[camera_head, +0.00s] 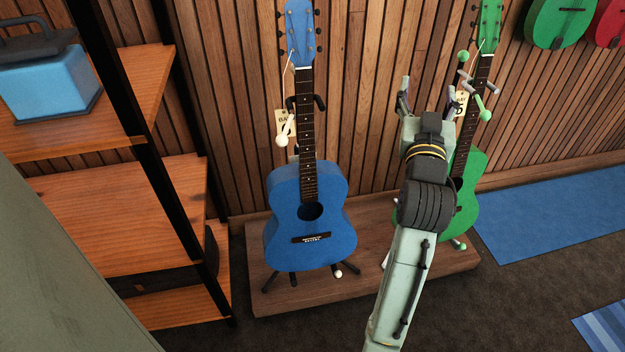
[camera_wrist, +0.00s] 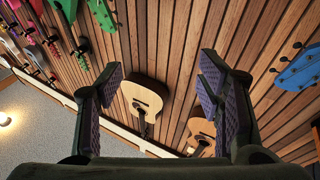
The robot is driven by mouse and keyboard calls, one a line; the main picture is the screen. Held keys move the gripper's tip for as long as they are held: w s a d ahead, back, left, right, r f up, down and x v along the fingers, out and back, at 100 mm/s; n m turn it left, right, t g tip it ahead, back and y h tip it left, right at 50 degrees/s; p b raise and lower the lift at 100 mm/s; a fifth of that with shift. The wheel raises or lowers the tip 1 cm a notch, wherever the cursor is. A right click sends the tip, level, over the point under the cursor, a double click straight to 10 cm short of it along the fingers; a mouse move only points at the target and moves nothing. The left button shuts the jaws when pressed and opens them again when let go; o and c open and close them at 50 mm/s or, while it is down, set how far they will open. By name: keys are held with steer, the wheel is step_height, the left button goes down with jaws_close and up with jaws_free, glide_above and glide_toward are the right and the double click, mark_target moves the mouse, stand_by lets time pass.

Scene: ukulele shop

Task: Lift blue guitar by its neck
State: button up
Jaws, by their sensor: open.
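The blue guitar (camera_head: 308,225) stands upright on a black stand in the head view, its dark neck (camera_head: 308,130) in front of the slatted wall. Its neck is clear of my gripper. My gripper (camera_head: 428,92) is open and empty, to the right of the blue neck and overlapping the green guitar in the picture. In the wrist view my gripper's fingers (camera_wrist: 158,70) are spread wide with nothing between them but a background of wall and wooden guitars. A blue headstock (camera_wrist: 301,68) shows at the right edge there, likely that of the blue guitar.
A green guitar (camera_head: 466,185) stands to the right, partly hidden by my arm. Both guitars are on a low wooden platform (camera_head: 285,299). A wooden shelf (camera_head: 125,215) with a blue lantern-like object (camera_head: 45,88) is at left. Natural-wood guitars (camera_wrist: 141,94) show in the wrist view.

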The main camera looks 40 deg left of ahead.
step_height(320, 180, down, 8)
steer(key=w+d+g, duration=0.1)
steer(key=w+g, duration=0.1)
steer(key=n+g+y+b, duration=0.1)
steer(key=n+g+y, duration=0.5)
steer(key=g+y, duration=0.1)
glide_toward(308, 159)
steer(key=w, duration=0.1)
steer(key=shift+g, duration=0.3)
steer(key=x, duration=0.4)
steer(key=shift+a+r+p, duration=0.1)
steer(key=shift+r+p, duration=0.2)
steer(key=shift+p, duration=0.1)
steer(key=p+x, duration=0.1)
steer(key=x, duration=0.4)
steer(key=shift+a+p, duration=0.4)
steer(key=shift+w+a+f, duration=0.1)
steer(key=shift+w+a, duration=0.05)
steer(key=shift+a, duration=0.1)
steer(key=shift+c, duration=0.2)
